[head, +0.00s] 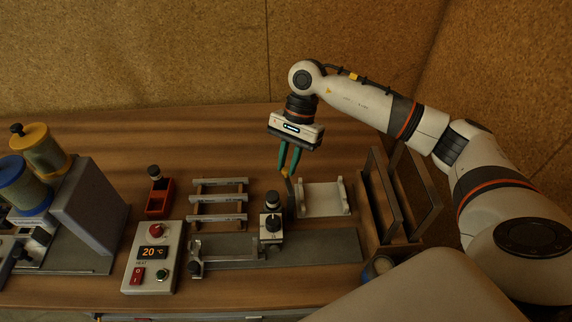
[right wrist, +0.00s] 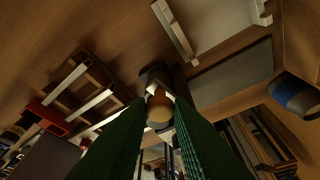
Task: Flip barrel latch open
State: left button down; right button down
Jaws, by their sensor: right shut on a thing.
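My right gripper (head: 286,171) points down with its green fingers shut on the tan-orange end of a dark upright lever (head: 291,203). In the right wrist view the lever's rounded tan end (right wrist: 160,108) sits between the green fingers. The lever stands beside a metal block with a black knob (head: 272,200) on a grey plate (head: 335,247). I cannot tell for sure whether this lever is the barrel latch. The lever's foot is partly hidden behind the block. My left gripper is not in view.
A white tray (head: 321,198) lies right of the lever. Dark upright frames (head: 378,195) stand further right, near my right arm. Metal rails (head: 219,202), a red holder (head: 159,198) and a control box reading 20 °C (head: 153,252) are left. A machine with yellow and blue cylinders (head: 40,150) stands far left.

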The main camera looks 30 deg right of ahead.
pick_arm(q)
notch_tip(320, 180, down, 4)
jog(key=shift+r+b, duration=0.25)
jog(key=shift+b, duration=0.95)
pick_arm(e)
jog(key=shift+s+d+r+m+t, duration=0.15)
jog(key=shift+d+m+t, duration=0.1)
jog(key=shift+m, duration=0.35)
jog(key=shift+s+d+f+m+t, duration=0.1)
jog(key=shift+d+m+t, duration=0.1)
jog(key=shift+m, duration=0.4)
jog(key=c, duration=1.3)
grip_release()
